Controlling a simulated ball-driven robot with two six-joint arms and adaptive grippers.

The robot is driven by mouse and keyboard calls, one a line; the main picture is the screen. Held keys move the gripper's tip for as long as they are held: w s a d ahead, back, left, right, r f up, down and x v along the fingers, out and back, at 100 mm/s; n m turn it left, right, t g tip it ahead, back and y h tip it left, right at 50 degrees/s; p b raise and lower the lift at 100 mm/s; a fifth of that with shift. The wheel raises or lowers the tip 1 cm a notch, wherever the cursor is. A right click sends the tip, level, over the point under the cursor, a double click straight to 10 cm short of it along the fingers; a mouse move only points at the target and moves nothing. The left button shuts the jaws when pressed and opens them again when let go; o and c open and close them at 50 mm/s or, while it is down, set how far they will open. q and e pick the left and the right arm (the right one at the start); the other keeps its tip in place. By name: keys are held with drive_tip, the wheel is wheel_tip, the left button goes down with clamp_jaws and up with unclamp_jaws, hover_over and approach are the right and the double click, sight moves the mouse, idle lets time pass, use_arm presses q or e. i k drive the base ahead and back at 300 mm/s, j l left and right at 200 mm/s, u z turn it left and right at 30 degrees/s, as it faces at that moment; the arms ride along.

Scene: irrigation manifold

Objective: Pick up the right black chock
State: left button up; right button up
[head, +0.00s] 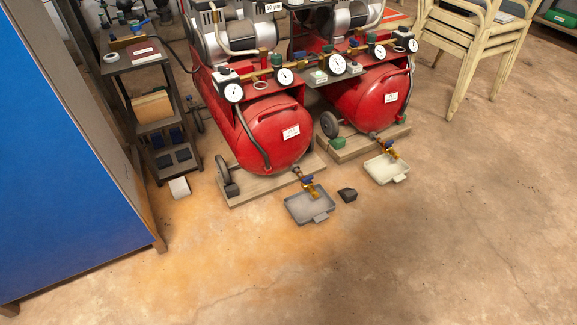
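Two small dark chocks show in the head view. The right black chock (347,195) lies on the bare floor between two drip trays, a little apart from the grey tray. The left black chock (232,190) sits by the wheel of the left red compressor, at the edge of its wooden plinth. A green block (338,143), perhaps another chock, sits by the right compressor's wheel. Neither of my grippers is in view.
A grey drip tray (311,208) and a cream drip tray (386,169) lie under brass drain valves. Red compressors (274,140) stand behind. A blue cabinet (60,150) and shelf cart (150,110) are left, stacked chairs (470,50) back right. The front floor is clear.

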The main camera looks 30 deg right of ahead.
sight(349, 195)
drive_tip(key=l+u, duration=0.3)
drive_tip(key=l, duration=0.25)
drive_tip(key=i+l+u, duration=0.1)
drive_tip(key=l+u, duration=0.25)
drive_tip(key=l, duration=0.2)
drive_tip(key=l+u, duration=0.3)
drive_tip(key=l, duration=0.2)
drive_tip(key=k+l+u, duration=0.2)
drive_tip(key=l+u, duration=0.15)
drive_tip(key=l, duration=0.15)
drive_tip(key=k+l+u, duration=0.15)
drive_tip(key=l+u, duration=0.15)
drive_tip(key=l, duration=0.2)
drive_tip(key=k+l, duration=0.15)
drive_tip(key=l, duration=0.2)
drive_tip(key=k+l, duration=0.15)
drive_tip(key=l, duration=0.25)
drive_tip(key=k+l, duration=0.15)
drive_tip(key=l, duration=0.2)
drive_tip(key=k+l, duration=0.15)
drive_tip(key=l, duration=0.25)
drive_tip(key=k+l, duration=0.15)
drive_tip(key=l, duration=0.2)
drive_tip(key=u, duration=0.05)
